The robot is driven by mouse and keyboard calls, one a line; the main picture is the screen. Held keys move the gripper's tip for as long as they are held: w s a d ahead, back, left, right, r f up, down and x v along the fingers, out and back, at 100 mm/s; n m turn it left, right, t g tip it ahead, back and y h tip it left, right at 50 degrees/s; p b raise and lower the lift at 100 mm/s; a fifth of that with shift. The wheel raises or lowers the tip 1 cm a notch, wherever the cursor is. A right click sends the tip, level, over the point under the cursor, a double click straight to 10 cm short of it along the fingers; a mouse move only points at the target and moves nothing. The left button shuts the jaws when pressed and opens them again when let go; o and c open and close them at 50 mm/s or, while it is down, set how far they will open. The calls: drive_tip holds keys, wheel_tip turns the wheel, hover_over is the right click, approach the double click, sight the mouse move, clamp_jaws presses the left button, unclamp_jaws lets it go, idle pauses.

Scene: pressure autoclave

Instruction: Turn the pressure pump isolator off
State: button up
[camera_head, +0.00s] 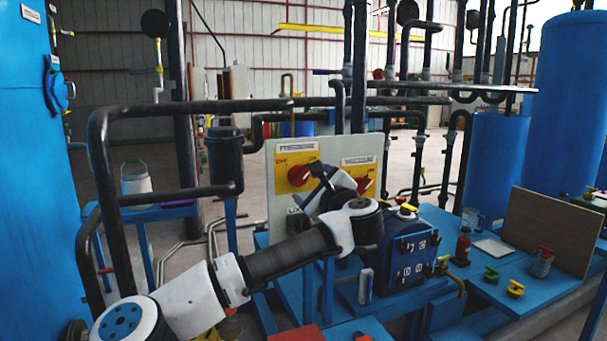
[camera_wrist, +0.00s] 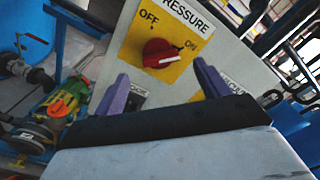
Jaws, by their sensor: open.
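A pale control panel (camera_head: 283,210) stands in the middle of the head view. On its left is a yellow plate marked PRESSURE with a red rotary isolator knob (camera_head: 299,176). In the wrist view this knob (camera_wrist: 160,53) sits between OFF at left and ON at right, its white mark on the ON side. My gripper (camera_head: 328,180) is in front of the panel, to the right of the knob. In the wrist view its two purple fingers (camera_wrist: 160,84) are apart and empty, below the knob and not touching it.
A second yellow plate with a red knob (camera_head: 363,185) is on the panel's right, partly behind my gripper. Black pipes (camera_head: 110,200) run left of the panel. A dark blue box (camera_head: 412,255) stands close on the right, on a blue bench (camera_head: 440,222).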

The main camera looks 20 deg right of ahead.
sight(303, 178)
drive_tip(key=w+p, duration=0.1)
drive_tip(key=w, duration=0.5)
drive_tip(key=shift+a, duration=0.1)
drive_tip(key=shift+c, duration=0.3)
drive_tip(key=c, duration=0.9)
